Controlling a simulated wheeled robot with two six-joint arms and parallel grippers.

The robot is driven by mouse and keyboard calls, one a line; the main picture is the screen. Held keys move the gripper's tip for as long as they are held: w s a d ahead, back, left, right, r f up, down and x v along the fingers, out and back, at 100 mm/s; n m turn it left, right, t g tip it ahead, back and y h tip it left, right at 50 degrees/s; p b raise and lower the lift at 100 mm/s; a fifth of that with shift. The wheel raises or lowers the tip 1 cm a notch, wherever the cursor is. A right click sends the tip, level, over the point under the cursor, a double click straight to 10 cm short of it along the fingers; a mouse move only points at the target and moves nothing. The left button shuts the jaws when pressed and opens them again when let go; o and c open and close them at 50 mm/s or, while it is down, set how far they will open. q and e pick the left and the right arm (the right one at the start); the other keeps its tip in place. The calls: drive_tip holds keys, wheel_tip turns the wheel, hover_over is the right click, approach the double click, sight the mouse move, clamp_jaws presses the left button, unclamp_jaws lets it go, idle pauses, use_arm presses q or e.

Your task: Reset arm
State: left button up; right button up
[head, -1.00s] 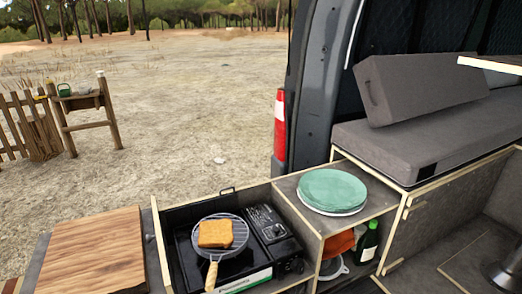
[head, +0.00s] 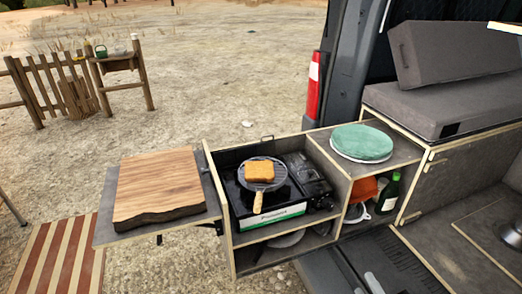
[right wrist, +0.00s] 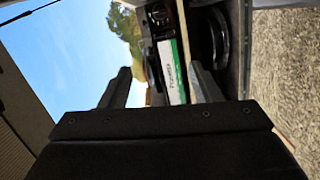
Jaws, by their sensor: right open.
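My right gripper (head: 368,283) barely shows at the bottom edge of the head view, low in front of the van's tail, to the right of the stove unit. In the right wrist view its two dark fingers (right wrist: 163,88) stand apart with nothing between them. Beyond them are the green-and-white label of the stove (right wrist: 172,72) and the shelf below it, seen sideways. My left gripper is not in view.
The gas stove (head: 275,212) bears a round grill (head: 250,184) with toast (head: 259,171). A green bottle (head: 389,193) stands in the cubby below. A striped mat (head: 60,255) is at lower left.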

drive_tip(key=s+d+r+m+g+h, duration=0.1)
drive_tip(key=s+d+m+g+h, duration=0.65)
drive_tip(key=m, duration=0.55)
drive_tip(key=s+a+m+g+y, duration=0.35)
drive_tip(key=s+m+g, duration=0.25)
drive_tip(key=s, duration=0.7)
wheel_tip(320, 180, down, 25)
drive_tip(key=d+g, duration=0.1)
drive_tip(key=g, duration=0.1)
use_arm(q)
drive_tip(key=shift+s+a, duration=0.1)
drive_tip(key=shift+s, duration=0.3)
use_arm(e)
drive_tip(key=s+a+f, duration=0.1)
drive_tip(key=s+f, duration=1.5)
drive_tip(key=shift+f+g, duration=0.25)
drive_tip(key=shift+g, duration=0.2)
